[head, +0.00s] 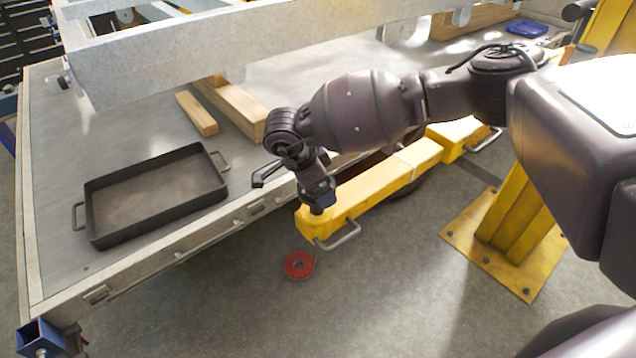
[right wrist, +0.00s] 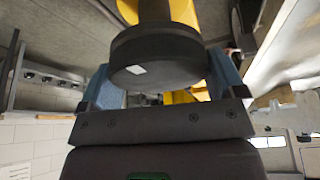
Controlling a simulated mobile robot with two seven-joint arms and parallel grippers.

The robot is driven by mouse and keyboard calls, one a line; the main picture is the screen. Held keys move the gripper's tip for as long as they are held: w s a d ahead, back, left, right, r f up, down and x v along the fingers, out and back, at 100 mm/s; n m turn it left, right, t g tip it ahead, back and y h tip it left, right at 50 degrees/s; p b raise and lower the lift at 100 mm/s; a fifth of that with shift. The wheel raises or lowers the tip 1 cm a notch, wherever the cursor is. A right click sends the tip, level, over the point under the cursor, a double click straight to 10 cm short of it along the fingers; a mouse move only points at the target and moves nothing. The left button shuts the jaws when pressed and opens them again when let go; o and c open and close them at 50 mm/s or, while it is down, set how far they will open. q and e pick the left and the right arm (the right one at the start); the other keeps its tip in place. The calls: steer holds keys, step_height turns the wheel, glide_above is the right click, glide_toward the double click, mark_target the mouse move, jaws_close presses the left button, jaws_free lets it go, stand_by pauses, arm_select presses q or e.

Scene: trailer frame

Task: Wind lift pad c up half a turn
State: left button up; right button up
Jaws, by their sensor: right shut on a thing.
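A yellow lift arm (head: 375,190) reaches in beside the trailer's edge, with a metal loop handle at its near end. My right gripper (head: 320,205) comes down on the tip of that arm, and its dark body hides most of the pad there. In the right wrist view a black round lift pad (right wrist: 155,55) with a small white mark sits between the blue fingers of my right gripper (right wrist: 163,88). The gripper is shut on it. I cannot read a letter on the pad. Yellow metal shows behind it. My left gripper is not in view.
A black tray (head: 155,195) and wooden beams (head: 235,105) lie on the trailer deck (head: 55,120). A grey frame rail (head: 200,55) crosses above. A red disc (head: 299,264) shows below the lift arm. A yellow post (head: 505,215) stands right. The front floor is clear.

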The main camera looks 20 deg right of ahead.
steer(key=shift+s+f, duration=0.25)
steer(key=shift+f, duration=0.25)
steer(key=o, duration=0.5)
steer(key=shift+o, duration=0.8)
steer(key=shift+w, duration=0.25)
steer(key=shift+a+r, duration=0.2)
steer(key=shift+r, duration=0.5)
steer(key=v, duration=0.9)
steer(key=shift+a+r+p, duration=0.15)
steer(key=shift+r+p, duration=0.05)
steer(key=shift+p, duration=0.1)
